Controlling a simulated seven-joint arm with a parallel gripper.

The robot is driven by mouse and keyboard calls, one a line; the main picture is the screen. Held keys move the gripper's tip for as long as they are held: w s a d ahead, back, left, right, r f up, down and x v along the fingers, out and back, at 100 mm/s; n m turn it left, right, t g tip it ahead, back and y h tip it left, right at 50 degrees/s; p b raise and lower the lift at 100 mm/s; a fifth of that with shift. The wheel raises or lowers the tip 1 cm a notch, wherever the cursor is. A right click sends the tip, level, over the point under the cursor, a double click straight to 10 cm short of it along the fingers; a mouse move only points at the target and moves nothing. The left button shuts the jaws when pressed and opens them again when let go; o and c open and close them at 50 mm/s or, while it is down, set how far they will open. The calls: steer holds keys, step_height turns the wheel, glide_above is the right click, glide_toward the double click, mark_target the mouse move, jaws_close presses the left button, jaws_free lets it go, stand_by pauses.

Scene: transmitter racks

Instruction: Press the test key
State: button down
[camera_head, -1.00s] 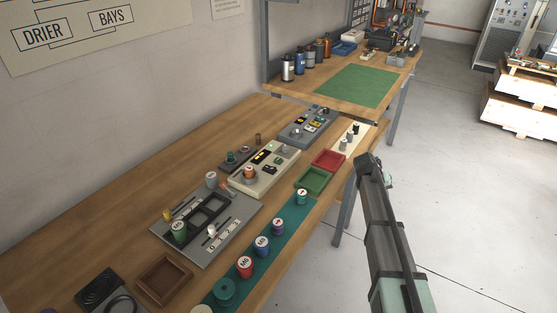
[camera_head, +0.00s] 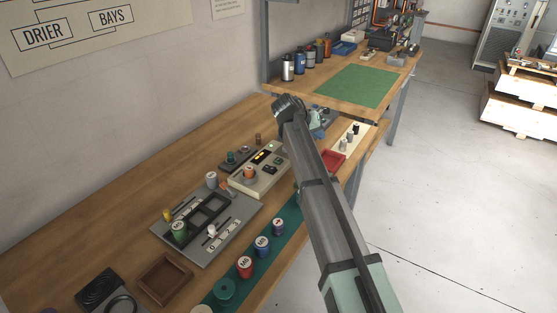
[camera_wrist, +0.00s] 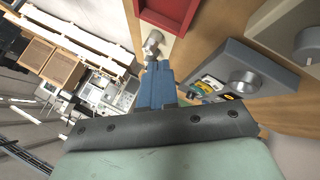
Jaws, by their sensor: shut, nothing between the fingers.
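A grey control box (camera_wrist: 255,75) lies to the right of my gripper in the wrist view. In the head view my arm covers much of this box (camera_head: 327,116). My gripper (camera_wrist: 157,68) is shut and empty, with its blue fingers beside the box in the wrist view and apart from the knob.
A beige box (camera_head: 250,181) with keys stands nearer on the bench. A red tray (camera_head: 333,159) and small grey cylinders (camera_head: 349,141) on a cream strip are close by. A slotted grey panel (camera_head: 191,242) and labelled cans line the front. The bench's rear left is clear.

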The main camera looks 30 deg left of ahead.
step_height(320, 180, up, 5)
glide_above(276, 160)
steer(key=shift+r+t+y, duration=0.15)
steer(key=shift+t+y, duration=0.15)
steer(key=shift+y, duration=0.1)
steer(key=shift+f, duration=4.4)
steer(key=shift+f, duration=0.85)
steer(key=shift+r, duration=0.85)
steer(key=shift+r, duration=2.5)
